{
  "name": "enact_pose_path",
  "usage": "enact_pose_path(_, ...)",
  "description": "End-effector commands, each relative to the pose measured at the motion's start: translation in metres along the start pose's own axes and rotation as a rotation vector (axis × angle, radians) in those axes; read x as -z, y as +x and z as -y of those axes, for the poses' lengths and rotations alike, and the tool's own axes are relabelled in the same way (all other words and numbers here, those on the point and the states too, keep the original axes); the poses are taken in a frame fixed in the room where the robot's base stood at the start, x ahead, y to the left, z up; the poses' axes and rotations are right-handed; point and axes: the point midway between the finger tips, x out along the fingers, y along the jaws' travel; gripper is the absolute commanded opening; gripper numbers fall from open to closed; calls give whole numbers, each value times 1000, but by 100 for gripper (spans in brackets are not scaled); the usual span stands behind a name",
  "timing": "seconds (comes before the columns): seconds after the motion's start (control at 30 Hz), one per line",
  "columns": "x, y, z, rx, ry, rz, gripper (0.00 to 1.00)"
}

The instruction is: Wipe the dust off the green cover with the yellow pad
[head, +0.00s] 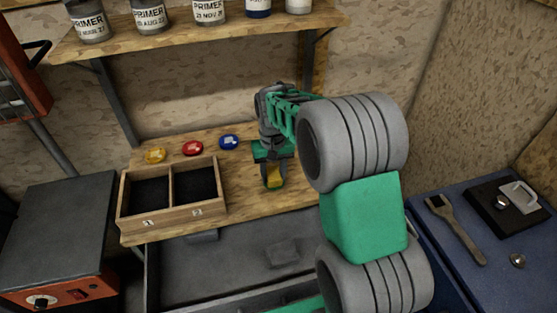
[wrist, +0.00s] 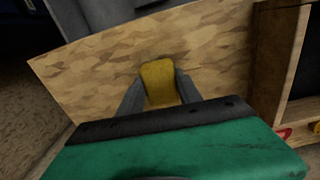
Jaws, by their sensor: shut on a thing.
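My gripper (head: 272,174) is over the right part of the wooden workbench, pointing down. It is shut on the yellow pad (head: 275,179). In the wrist view, the yellow pad (wrist: 160,80) sits between the two grey fingers of my gripper (wrist: 160,98), with wood behind it. A small bit of green, perhaps the green cover (head: 280,185), shows at the edge of the pad in the head view. The pad and gripper hide most of that spot. I cannot tell whether the pad touches it, and no dust can be made out.
A wooden two-compartment box (head: 172,220) stands left of my gripper. Behind it lie yellow (head: 155,156), red (head: 192,148) and blue (head: 229,142) discs. A shelf with several cans (head: 209,10) hangs above. A blue surface (head: 440,270) with a wrench-like tool (head: 455,230) is at right.

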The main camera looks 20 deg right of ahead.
Motion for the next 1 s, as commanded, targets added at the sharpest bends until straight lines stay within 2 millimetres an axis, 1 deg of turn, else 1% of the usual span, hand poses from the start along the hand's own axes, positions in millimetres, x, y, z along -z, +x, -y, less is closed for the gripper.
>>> enact_pose_path(0.1, -2, 2, -2, 0, 4, -1, 9)
enact_pose_path(0.17, -2, -6, -4, 0, 6, -2, 9)
enact_pose_path(0.2, -1, -17, -5, 0, 8, -6, 9)
enact_pose_path(0.23, -2, -21, -6, 0, 11, -3, 9)
enact_pose_path(0.4, -2, -34, -12, 0, 22, -1, 9)
enact_pose_path(0.8, -2, -70, -10, 0, 18, -1, 9)
enact_pose_path(1.0, -2, -78, -10, 0, 17, 0, 9)
